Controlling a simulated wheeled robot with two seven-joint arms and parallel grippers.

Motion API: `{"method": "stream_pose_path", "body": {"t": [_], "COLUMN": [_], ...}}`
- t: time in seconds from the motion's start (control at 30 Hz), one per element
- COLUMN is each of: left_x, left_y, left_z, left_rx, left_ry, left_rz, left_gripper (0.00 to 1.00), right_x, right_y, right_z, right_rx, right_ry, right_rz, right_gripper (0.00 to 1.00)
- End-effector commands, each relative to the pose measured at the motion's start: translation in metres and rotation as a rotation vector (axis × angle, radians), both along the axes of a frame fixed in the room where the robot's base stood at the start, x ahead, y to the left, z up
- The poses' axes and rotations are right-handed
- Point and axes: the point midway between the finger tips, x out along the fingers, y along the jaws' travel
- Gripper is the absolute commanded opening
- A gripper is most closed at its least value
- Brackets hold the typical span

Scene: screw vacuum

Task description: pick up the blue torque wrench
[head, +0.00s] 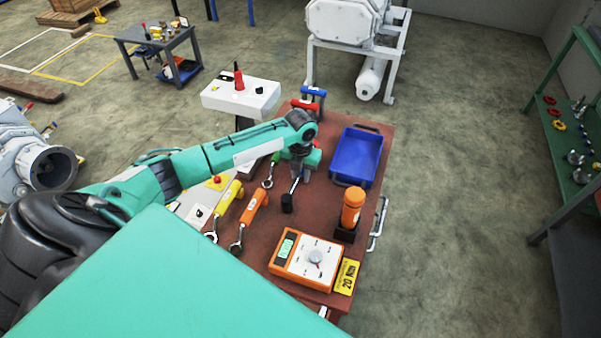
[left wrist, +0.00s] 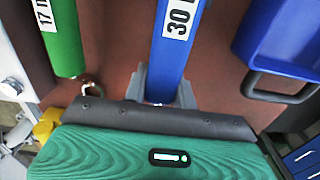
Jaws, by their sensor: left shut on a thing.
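The blue torque wrench (left wrist: 178,45) shows in the left wrist view as a thick blue handle with a white label reading 30. My left gripper (left wrist: 161,92) has its grey fingers on either side of this handle, shut on it. In the head view my left gripper (head: 298,172) points down over the middle of the red-brown table (head: 262,235). The arm and gripper hide most of the wrench there. I cannot tell whether the wrench is clear of the table. My right gripper is not in view.
A green wrench (left wrist: 62,38) lies left of the blue one. Yellow (head: 229,198) and orange (head: 254,206) wrenches lie left of the gripper. A blue bin (head: 357,157) stands to the right. An orange bottle (head: 352,205) and an orange meter (head: 305,262) stand nearer the front.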

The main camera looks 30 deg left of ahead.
Motion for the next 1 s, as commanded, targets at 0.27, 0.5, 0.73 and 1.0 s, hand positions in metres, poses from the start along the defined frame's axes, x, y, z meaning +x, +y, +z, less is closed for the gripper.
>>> {"method": "stream_pose_path", "body": {"t": [0.27,0.5,0.73,1.0], "left_x": [0.001,0.002,0.002,0.001], "left_y": [0.001,0.0,0.0,0.0], "left_z": [0.029,0.092,0.154,0.193], "left_rx": [0.0,0.001,0.0,0.0], "left_ry": [-0.006,-0.008,-0.007,-0.003], "left_rz": [-0.001,-0.002,0.0,0.0], "left_gripper": [0.0,0.0,0.0,0.0], "right_x": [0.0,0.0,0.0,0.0], "right_y": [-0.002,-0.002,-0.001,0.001], "right_z": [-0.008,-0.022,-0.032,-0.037], "right_rx": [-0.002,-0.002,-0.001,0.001], "right_ry": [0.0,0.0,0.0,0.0], "right_rz": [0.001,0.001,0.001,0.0], "right_gripper": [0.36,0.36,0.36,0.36]}}
